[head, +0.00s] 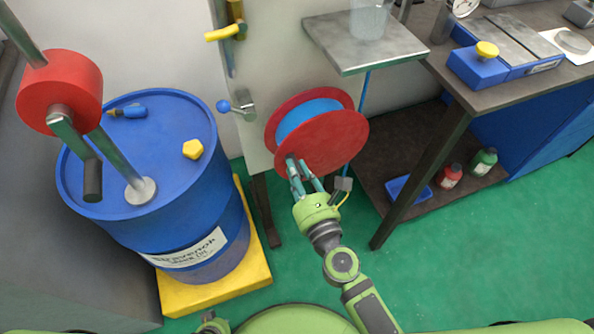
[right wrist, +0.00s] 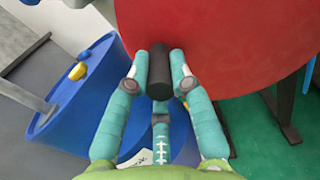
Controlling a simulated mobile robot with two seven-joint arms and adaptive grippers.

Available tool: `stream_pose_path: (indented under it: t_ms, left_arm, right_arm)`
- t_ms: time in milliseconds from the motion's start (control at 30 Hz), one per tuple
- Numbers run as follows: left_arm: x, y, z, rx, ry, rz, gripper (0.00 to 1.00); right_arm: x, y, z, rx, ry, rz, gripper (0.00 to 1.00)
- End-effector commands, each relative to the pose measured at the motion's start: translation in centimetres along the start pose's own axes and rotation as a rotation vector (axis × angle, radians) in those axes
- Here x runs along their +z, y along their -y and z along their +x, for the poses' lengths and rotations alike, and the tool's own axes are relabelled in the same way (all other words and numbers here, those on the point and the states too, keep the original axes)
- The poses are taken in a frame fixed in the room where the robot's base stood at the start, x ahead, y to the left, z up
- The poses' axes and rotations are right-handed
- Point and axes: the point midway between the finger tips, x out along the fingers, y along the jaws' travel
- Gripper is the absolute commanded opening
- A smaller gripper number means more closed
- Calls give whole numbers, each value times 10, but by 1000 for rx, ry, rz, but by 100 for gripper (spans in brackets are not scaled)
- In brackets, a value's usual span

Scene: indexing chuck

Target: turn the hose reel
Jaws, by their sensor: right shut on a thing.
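The hose reel (head: 335,143) has two red discs with blue hose (head: 308,112) wound between them. It is mounted on a pale upright panel in the head view. In the right wrist view its red disc (right wrist: 235,40) fills the upper right. A black cylindrical handle (right wrist: 159,78) sticks out from the disc. My right gripper (head: 298,170) is at the lower left part of the front disc, its teal fingers shut on the handle from both sides. The handle is mostly hidden by the fingers in the head view.
A blue drum (head: 178,160) with a red-bodied crank pump (head: 58,92) stands left on a yellow pallet (head: 256,268). A blue-knobbed lever (head: 224,106) sits just left of the reel. A metal shelf (head: 367,45) hangs above it, and a workbench (head: 462,95) stands right. Green floor lies in front.

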Motion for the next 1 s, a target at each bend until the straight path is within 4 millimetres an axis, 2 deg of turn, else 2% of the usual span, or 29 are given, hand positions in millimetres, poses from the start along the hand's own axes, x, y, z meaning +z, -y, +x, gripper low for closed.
stream_pose_path:
  t_ms: [167,200,233,567,667,767,1000]
  left_arm:
    - [1,-2,0,2,1,-1,0]
    - [1,-2,0,2,1,-1,0]
    - [1,-2,0,2,1,-1,0]
    - [3,-2,0,3,3,-1,0]
    - [3,-2,0,2,3,-1,0]
    - [2,-2,0,2,1,-1,0]
    - [0,-1,0,1,-1,0,0]
  right_arm:
    - [2,0,1,-1,4,-2,0]
    - [2,0,1,-2,4,-2,35]
    - [2,0,1,-2,4,-2,47]
    - [0,0,0,-1,1,-2,47]
    - [0,0,-6,-1,0,-3,47]
    - [-1,0,-20,1,-2,-5,47]
    - [-1,0,-72,3,-3,-6,47]
